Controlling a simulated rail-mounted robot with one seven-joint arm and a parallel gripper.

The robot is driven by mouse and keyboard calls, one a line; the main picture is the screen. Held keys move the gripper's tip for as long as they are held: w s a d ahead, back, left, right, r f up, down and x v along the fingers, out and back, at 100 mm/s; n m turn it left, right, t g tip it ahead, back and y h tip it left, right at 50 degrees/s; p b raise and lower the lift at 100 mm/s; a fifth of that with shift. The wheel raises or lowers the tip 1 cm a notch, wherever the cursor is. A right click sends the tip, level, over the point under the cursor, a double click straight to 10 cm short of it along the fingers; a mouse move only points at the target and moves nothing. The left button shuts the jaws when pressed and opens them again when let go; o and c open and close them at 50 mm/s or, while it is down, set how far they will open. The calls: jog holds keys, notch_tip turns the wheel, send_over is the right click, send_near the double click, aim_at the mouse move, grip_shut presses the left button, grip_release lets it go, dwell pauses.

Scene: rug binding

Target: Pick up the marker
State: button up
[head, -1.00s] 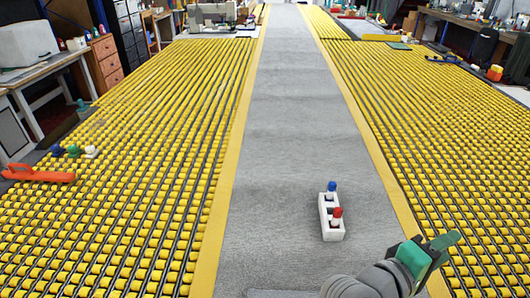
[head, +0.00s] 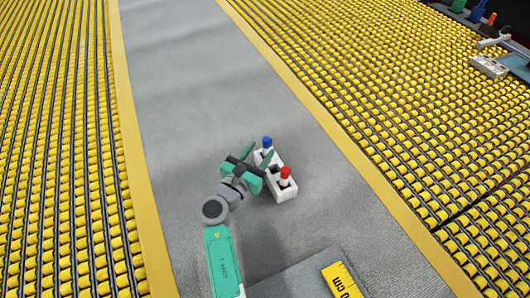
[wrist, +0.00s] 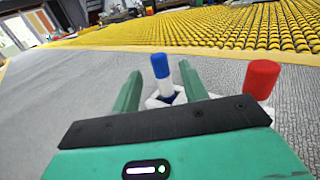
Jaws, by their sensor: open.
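A blue-capped marker (head: 267,142) and a red-capped marker (head: 285,174) stand upright in a white holder (head: 288,194) on the grey strip. My gripper (head: 258,152) is open beside the holder, at its blue end. In the wrist view, the blue-capped marker (wrist: 161,70) shows between the two green fingers of my gripper (wrist: 160,75), apart from both. The red-capped marker (wrist: 262,79) stands to the right, outside the fingers. The lower parts of the markers are hidden in the holder and behind my gripper.
Yellow roller beds (head: 425,110) lie on both sides of the yellow-edged grey strip (head: 185,75). A yellow measuring piece (head: 342,281) lies at the bottom. A white power strip (head: 489,66) is at the upper right. The strip beyond the holder is clear.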

aim_at(265, 145)
jog(key=b+x, duration=0.2)
jog(key=x, duration=0.2)
jog(key=shift+w+d+r, duration=0.1)
jog(key=shift+w+d, duration=0.05)
jog(key=shift+w, duration=0.1)
jog(key=shift+c, duration=0.4)
grip_shut()
